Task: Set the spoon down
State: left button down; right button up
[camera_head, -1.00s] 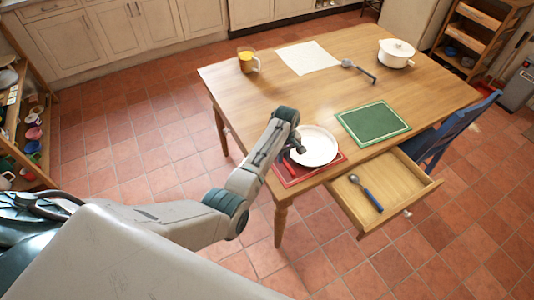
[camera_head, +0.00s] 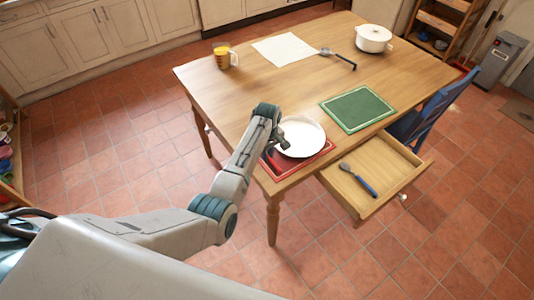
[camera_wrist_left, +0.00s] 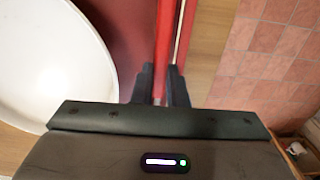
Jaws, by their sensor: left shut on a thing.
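My left gripper (camera_head: 277,142) is low over the left side of the red placemat (camera_head: 317,161), beside the white plate (camera_head: 300,137). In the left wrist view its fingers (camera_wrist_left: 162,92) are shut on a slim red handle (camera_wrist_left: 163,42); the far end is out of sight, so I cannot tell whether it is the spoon. The plate (camera_wrist_left: 50,75) lies left of the handle, and the mat's white-lined edge runs close to its right. A blue-handled spoon (camera_head: 365,186) lies in the open drawer. A dark-handled utensil (camera_head: 341,59) lies at the table's back. My right gripper is out of view.
The wooden table (camera_head: 240,95) has clear room in its middle. A green mat (camera_head: 358,109), a white pot (camera_head: 374,38), a cup of orange drink (camera_head: 224,57) and a white sheet (camera_head: 285,49) are on it. The drawer (camera_head: 397,199) juts out; a blue chair (camera_head: 432,105) stands right.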

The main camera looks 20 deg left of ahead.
pick_arm(q)
jog(key=c, duration=1.5)
grip_release()
jog(key=shift+f, duration=0.1)
jog(key=shift+o, duration=0.3)
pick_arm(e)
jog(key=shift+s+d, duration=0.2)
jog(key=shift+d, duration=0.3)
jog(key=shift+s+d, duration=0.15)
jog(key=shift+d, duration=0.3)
